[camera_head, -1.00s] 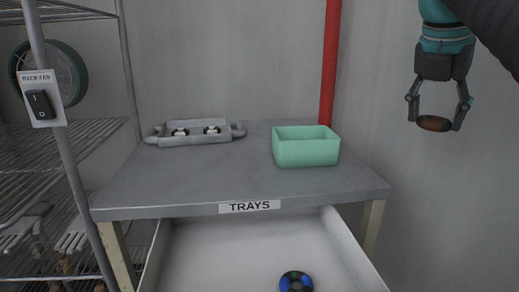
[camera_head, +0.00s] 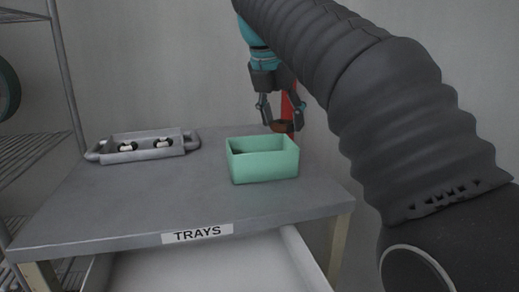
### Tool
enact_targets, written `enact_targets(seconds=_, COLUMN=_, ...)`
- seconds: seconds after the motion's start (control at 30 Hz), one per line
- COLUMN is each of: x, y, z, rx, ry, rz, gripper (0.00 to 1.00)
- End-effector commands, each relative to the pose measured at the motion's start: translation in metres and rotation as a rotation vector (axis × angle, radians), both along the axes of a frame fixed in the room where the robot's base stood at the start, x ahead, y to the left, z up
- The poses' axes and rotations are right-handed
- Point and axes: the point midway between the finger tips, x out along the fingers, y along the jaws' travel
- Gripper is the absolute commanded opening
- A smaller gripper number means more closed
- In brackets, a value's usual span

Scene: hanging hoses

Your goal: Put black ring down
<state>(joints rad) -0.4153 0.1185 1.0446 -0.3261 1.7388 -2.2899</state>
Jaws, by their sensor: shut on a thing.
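My gripper (camera_head: 283,121) hangs pointing down near the back right of the table. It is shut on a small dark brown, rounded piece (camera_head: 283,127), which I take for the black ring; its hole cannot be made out. The piece shows just above the back right rim of the green bin (camera_head: 263,168), and I cannot tell whether it is over the bin or behind it. The bin stands upright and open on the grey table (camera_head: 150,205). A dark patch shows inside it on the left, object or shadow unclear.
A grey two-handled tray (camera_head: 150,145) with two black-and-white pieces stands at the back left. A red pipe (camera_head: 287,103) rises behind my gripper. Below the TRAYS label (camera_head: 197,234) is an open white drawer (camera_head: 200,268). Wire shelving (camera_head: 35,150) stands left. The table's front middle is clear.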

Motion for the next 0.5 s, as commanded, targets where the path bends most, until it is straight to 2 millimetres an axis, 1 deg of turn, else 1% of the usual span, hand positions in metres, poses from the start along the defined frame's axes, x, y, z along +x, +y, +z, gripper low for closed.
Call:
enact_targets(seconds=0.03, x=0.008, y=0.008, z=-0.007, rx=-0.001, ry=0.002, rz=0.002, gripper=0.32)
enact_targets(seconds=0.1, x=0.017, y=0.018, z=-0.015, rx=-0.001, ry=0.002, rz=0.002, gripper=0.32)
enact_targets(seconds=0.23, x=0.033, y=0.033, z=-0.029, rx=-0.001, ry=0.001, rz=0.001, gripper=0.32)
enact_targets(seconds=0.33, x=0.042, y=0.041, z=-0.035, rx=-0.001, ry=-0.001, rz=-0.001, gripper=0.32)
enact_targets(seconds=0.5, x=0.047, y=0.045, z=-0.041, rx=0.0, ry=-0.001, rz=-0.003, gripper=0.32)
